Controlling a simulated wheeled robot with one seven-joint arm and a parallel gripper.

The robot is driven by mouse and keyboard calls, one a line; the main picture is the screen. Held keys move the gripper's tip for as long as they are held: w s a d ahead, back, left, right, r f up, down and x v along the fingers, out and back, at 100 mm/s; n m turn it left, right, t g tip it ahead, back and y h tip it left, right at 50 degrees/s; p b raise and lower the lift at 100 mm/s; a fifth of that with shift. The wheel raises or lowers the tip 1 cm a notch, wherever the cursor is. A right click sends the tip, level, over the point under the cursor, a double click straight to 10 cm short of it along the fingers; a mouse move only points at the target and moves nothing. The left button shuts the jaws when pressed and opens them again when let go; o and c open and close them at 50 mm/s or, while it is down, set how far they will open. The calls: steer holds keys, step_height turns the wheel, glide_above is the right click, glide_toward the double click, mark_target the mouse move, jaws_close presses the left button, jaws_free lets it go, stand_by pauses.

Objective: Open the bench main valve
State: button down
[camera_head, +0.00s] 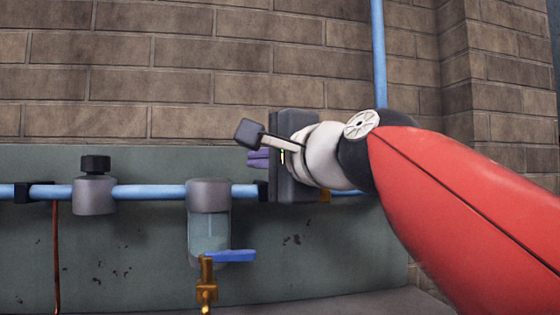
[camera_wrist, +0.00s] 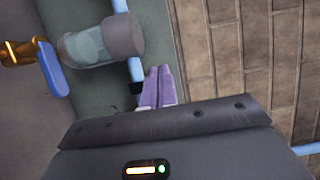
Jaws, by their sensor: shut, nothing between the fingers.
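My gripper (camera_head: 258,158) is in front of the blue pipe, right of the filter bowl. Its purple fingers are together with nothing between them, and they also show in the wrist view (camera_wrist: 156,88). No clear main valve shows. A small brass-coloured part (camera_head: 325,195) peeks out below my gripper by the pipe, and my gripper and arm hide most of that spot. A brass cock with a blue lever (camera_head: 230,256) sits under the clear bowl (camera_head: 209,233); the lever points right in the head view. The lever also shows in the wrist view (camera_wrist: 52,68), apart from my fingers.
A blue pipe (camera_head: 140,192) runs along the grey-green back panel (camera_head: 120,255). A grey fitting with a black knob (camera_head: 95,185) is on it at left. A copper tube (camera_head: 56,260) hangs down at far left. A brick wall (camera_head: 180,60) stands behind.

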steer(key=s, duration=0.1)
steer(key=s+a, duration=0.1)
steer(key=s, duration=0.1)
steer(key=s+a, duration=0.1)
steer(key=shift+s+a, duration=0.2)
steer(key=shift+s, duration=0.05)
steer(key=shift+d, duration=0.1)
